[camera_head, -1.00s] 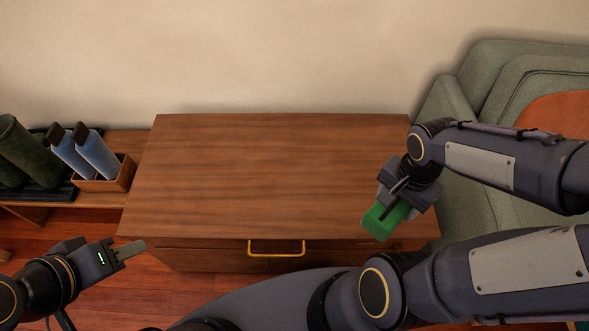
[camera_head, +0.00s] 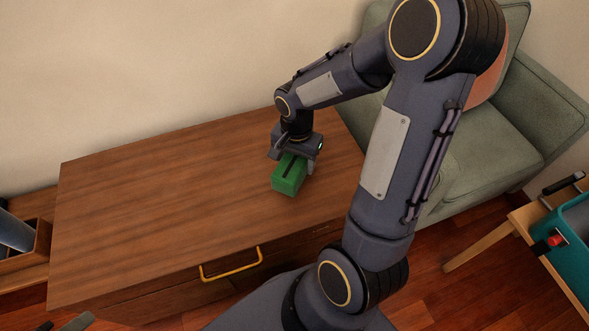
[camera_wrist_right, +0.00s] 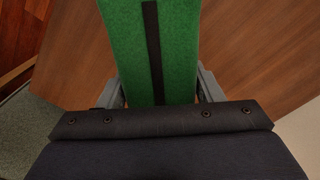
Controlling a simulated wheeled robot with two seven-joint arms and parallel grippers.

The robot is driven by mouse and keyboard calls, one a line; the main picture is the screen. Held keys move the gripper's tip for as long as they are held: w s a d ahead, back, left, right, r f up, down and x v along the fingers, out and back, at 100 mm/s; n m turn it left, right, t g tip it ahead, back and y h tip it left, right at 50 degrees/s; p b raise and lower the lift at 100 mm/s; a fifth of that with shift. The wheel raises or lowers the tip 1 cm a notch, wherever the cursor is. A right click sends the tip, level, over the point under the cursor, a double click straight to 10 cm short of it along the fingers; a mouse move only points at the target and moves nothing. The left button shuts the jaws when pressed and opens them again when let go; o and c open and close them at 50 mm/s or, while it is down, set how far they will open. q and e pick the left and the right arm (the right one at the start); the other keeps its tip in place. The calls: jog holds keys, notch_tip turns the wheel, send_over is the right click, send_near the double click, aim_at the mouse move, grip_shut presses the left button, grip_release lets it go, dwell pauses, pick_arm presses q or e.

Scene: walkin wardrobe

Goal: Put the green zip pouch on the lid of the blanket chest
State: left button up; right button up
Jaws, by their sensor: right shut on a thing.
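The green zip pouch (camera_head: 288,178), with a dark zip strip along its top, is between the fingers of my right gripper (camera_head: 292,160). My right gripper is shut on it. The pouch is over the right part of the wooden lid of the blanket chest (camera_head: 175,185); I cannot tell whether it touches the lid. In the right wrist view the pouch (camera_wrist_right: 178,50) stands between the two fingers with wood behind it. Only a small tip of my left gripper (camera_head: 78,322) shows at the bottom left edge, so its jaws cannot be judged.
A yellow handle (camera_head: 231,266) is on the chest's front. A green armchair (camera_head: 470,155) stands to the right, partly behind my arm. A wooden stand with a teal bin (camera_head: 575,235) is at far right. A wooden box (camera_head: 38,245) with a bottle is at left. Most of the lid is bare.

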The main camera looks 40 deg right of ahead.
jog(key=shift+w+f, duration=0.3)
jog(key=shift+f, duration=0.05)
jog(key=shift+w+f+b, duration=0.1)
jog(key=shift+f+b, duration=0.65)
jog(key=shift+f, duration=0.8)
jog(key=shift+f, duration=0.2)
jog(key=o, duration=1.1)
